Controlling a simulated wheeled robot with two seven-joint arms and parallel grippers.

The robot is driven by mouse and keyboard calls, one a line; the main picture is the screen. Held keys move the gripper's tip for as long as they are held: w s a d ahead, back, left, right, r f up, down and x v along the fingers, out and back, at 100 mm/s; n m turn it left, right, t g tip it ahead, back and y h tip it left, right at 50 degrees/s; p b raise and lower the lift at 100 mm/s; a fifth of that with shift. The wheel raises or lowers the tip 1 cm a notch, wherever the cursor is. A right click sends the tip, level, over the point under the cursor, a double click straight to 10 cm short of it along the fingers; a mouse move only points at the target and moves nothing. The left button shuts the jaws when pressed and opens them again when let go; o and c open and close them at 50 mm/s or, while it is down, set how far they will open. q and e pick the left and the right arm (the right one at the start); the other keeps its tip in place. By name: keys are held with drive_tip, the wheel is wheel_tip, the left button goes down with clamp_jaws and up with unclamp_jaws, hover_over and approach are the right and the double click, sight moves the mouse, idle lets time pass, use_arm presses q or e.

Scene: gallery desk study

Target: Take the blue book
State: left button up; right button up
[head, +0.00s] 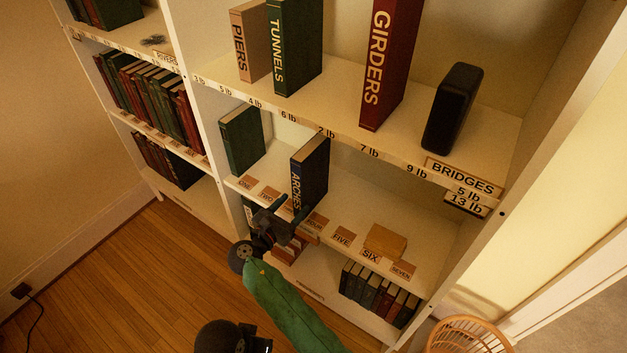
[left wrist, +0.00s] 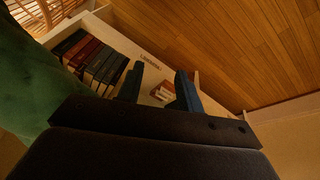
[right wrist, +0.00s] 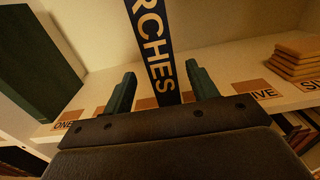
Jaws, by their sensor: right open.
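The blue book (head: 311,172), with ARCHES on its spine, stands upright on the middle shelf of the right bookcase. Its dark blue spine (right wrist: 155,60) faces me in the right wrist view. My right gripper (head: 288,207) is in front of the spine at the shelf's front edge. In the right wrist view its two fingers (right wrist: 160,88) are apart, one on each side of the lower spine; I cannot tell whether they touch it. My left gripper (left wrist: 160,88) is open and empty in the left wrist view, away from the blue book, above a low shelf and floor.
A green book (head: 240,140) stands left of the blue one. The shelf above holds GIRDERS (head: 388,65), TUNNELS (head: 292,50), PIERS (head: 250,42) and a black speaker-like box (head: 452,108). A small tan stack (head: 385,241) lies to the right. A wicker basket (head: 468,336) stands at lower right.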

sight(307, 191)
drive_tip(key=shift+b+x, duration=0.5)
drive_tip(key=shift+x, duration=0.75)
drive_tip(key=b+x, duration=0.2)
drive_tip(key=x, duration=0.1)
drive_tip(key=shift+w+d, duration=0.15)
drive_tip(key=shift+d, duration=0.1)
drive_tip(key=shift+w+d+r+b, duration=0.1)
drive_tip(key=shift+w+d+b, duration=0.25)
drive_tip(key=shift+w, duration=0.1)
use_arm(q)
drive_tip(key=w+d+f+t+h, duration=0.1)
drive_tip(key=d+f, duration=0.4)
drive_tip(key=shift+w+d+f+h, duration=0.2)
drive_tip(key=shift+w+f+h, duration=0.1)
drive_tip(key=shift+w+f, duration=0.1)
use_arm(e)
drive_tip(key=shift+c, duration=0.2)
clamp_jaws()
